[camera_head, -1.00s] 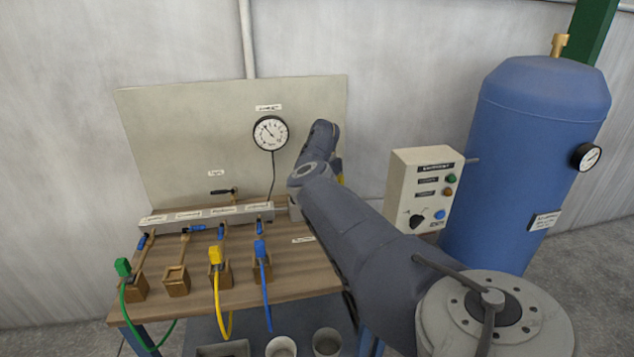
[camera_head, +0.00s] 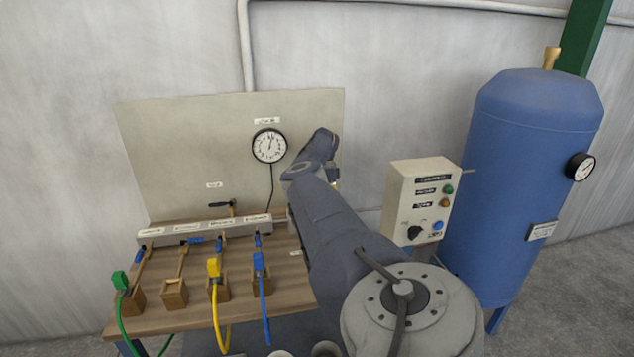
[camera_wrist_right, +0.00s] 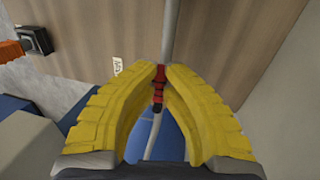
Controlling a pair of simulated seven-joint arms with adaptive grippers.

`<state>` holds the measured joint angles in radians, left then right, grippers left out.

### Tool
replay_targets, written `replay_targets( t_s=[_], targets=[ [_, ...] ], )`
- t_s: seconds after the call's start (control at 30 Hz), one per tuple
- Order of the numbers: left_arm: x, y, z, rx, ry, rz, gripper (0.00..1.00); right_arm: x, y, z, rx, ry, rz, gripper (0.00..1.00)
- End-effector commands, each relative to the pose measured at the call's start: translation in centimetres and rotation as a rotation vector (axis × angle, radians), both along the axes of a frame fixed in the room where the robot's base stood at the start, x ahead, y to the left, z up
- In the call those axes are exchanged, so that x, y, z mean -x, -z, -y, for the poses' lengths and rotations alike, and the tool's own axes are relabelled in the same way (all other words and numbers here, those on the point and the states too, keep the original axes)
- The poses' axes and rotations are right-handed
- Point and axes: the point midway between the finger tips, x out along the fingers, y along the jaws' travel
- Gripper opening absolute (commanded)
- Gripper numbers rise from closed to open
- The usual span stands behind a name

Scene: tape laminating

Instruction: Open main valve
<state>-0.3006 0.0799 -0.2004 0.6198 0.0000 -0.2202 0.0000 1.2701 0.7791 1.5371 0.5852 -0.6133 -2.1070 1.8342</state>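The main valve shows in the right wrist view as a small red fitting (camera_wrist_right: 159,78) on a grey pipe (camera_wrist_right: 168,30). My right gripper (camera_wrist_right: 161,70) has its yellow fingertips closed in on both sides of the red part. The lower ends of the fingers bow apart, with a pale hose between them. In the head view my own arm hides the valve and most of this gripper. The round panel gauge (camera_head: 269,146) has its needle pointing almost straight up. My left gripper is not in view.
A manifold (camera_head: 205,229) with several small valves runs along the wooden bench (camera_head: 185,323). Green, yellow and blue hoses hang at the front. A control box (camera_head: 420,203) and a blue tank (camera_head: 530,150) with a gauge stand at the right.

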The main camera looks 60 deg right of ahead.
Motion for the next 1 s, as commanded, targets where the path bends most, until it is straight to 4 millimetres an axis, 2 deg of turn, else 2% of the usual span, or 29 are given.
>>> replay_targets(
  t_s=[0.37, 0.4, 0.63, 1.0],
  targets=[
    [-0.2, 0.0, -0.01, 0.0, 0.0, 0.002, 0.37, 0.07, 0.18, -0.02, -0.002, 0.003, 0.0, 0.0],
    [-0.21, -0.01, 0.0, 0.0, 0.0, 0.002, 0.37, 0.07, 0.18, -0.02, -0.002, 0.003, 0.0, 0.09],
    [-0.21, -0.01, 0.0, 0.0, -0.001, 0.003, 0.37, 0.1, 0.08, 0.03, -0.001, 0.003, 0.0, 0.36],
    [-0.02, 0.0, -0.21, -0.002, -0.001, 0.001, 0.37, 0.06, -0.52, 0.17, 0.001, 0.003, 0.001, 0.37]
  ],
)
